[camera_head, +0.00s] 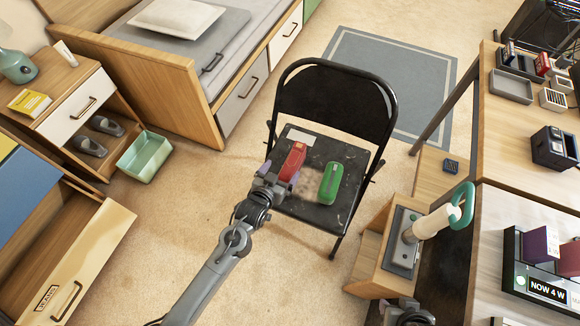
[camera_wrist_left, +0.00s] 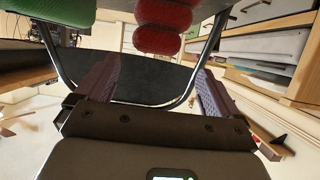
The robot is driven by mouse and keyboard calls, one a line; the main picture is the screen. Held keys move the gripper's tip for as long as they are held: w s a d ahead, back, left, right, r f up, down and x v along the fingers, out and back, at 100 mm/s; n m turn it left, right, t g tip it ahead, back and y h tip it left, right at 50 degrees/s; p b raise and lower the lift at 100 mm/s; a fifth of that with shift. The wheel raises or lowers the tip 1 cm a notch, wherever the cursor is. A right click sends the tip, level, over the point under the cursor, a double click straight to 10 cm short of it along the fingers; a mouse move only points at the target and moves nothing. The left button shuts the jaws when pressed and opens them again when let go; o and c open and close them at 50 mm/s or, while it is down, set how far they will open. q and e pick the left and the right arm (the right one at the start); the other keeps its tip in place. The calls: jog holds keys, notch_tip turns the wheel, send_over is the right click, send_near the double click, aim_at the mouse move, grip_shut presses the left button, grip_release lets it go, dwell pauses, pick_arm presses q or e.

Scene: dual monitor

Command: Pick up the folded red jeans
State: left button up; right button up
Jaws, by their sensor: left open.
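The folded red jeans (camera_head: 292,162) lie as a compact roll on the black seat of a folding chair (camera_head: 318,215). A green folded roll (camera_head: 330,183) lies to their right, a little apart. My left gripper (camera_head: 276,178) is at the near-left side of the jeans, low by the seat. In the left wrist view its two fingers stand wide apart with nothing between them. There the red jeans (camera_wrist_left: 160,38) show as stacked folds above and beyond the fingertips, and the green roll (camera_wrist_left: 50,10) is at the upper left. My right gripper's fingers are not visible.
The chair's black backrest (camera_head: 335,100) rises behind the seat. A small wooden cabinet (camera_head: 372,245) with a grey stand is to the right. A bed (camera_head: 160,85) and a pale green bin (camera_head: 145,156) are to the left. The carpet left of the chair is clear.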

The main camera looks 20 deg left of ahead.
aim_at(290, 161)
pick_arm(q)
jog(key=shift+w+f, duration=0.2)
jog(key=shift+w, duration=0.05)
jog(key=b+x, duration=0.3)
jog(key=x, duration=0.1)
jog(key=shift+d, duration=0.15)
jog(key=shift+w, duration=0.3)
jog(key=shift+s, duration=0.1)
jog(key=shift+c, duration=1)
grip_shut()
